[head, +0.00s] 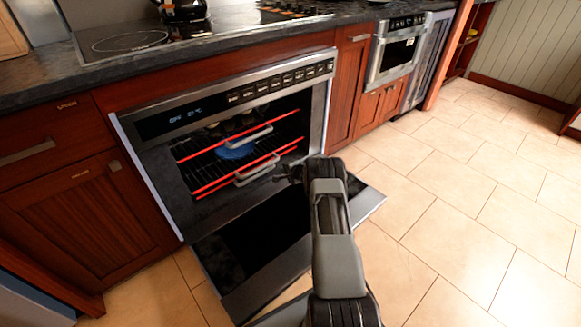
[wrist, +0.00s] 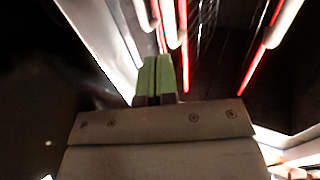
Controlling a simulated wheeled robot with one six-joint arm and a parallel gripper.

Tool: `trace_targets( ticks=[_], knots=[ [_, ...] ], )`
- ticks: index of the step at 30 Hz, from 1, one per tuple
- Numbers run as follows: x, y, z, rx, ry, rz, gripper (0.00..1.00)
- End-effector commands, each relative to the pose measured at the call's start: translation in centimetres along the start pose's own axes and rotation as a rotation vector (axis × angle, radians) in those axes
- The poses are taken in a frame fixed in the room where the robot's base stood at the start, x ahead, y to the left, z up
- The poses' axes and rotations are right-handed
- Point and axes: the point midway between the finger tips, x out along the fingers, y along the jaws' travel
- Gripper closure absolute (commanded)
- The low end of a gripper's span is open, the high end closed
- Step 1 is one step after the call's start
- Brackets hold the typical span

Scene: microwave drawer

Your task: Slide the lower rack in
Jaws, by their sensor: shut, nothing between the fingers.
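The lower rack (head: 215,185) is in the open oven, with a red front bar and a grey curved handle (head: 256,172) at its front. My gripper (head: 284,172) is at the oven opening, close to the right end of that handle; I cannot tell whether it touches. In the wrist view, the green fingers (wrist: 157,76) are together and empty. Red rack bars and pale handles show beyond them, but I cannot tell which rack each belongs to. My arm hides part of the opened door.
The upper rack (head: 205,150) has its own red bar and grey handle. A blue round item (head: 235,150) sits inside the oven. The oven door (head: 250,250) hangs open below my gripper. Tiled floor (head: 460,210) is clear to the right.

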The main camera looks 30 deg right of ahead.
Motion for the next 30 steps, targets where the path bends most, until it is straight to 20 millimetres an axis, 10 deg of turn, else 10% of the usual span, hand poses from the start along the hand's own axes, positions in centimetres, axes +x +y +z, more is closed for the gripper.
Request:
trace_targets(
  ticks=[9, 20, 30],
  knots=[
    [-3.4, -0.3, 0.2, -0.004, -0.003, -0.003, 1.0],
    [-4.4, 0.3, 7.0, 0.025, -0.003, 0.003, 1.0],
    [0.2, 0.8, 7.0, -0.002, 0.001, -0.002, 1.0]
  ],
)
